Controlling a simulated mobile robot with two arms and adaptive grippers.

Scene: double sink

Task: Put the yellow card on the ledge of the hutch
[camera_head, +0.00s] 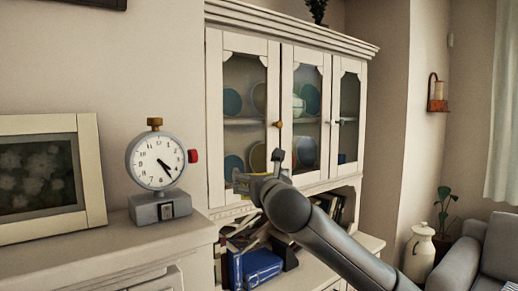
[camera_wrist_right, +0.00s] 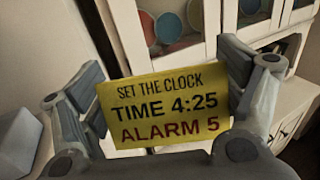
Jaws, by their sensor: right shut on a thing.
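The yellow card (camera_wrist_right: 165,105) is in my right gripper (camera_wrist_right: 167,92), between its two fingers. It faces the wrist camera, tilted slightly, and reads "SET THE CLOCK TIME 4:25 ALARM 5". In the head view only a small yellow part of the card (camera_head: 239,184) shows beside the right gripper (camera_head: 256,184), in front of the lower left of the hutch. The white hutch (camera_head: 215,120) has glass doors, and its ledge (camera_head: 318,187) runs under them. The gripper and arm hide part of this ledge. Whether the card touches the hutch is unclear. My left gripper is not in view.
A clock (camera_head: 157,160) on a grey base stands left of the hutch on a white cabinet top (camera_head: 130,245), beside a framed picture (camera_head: 45,178). A blue object (camera_head: 255,267) and books (camera_head: 328,203) are in the open space under the hutch doors.

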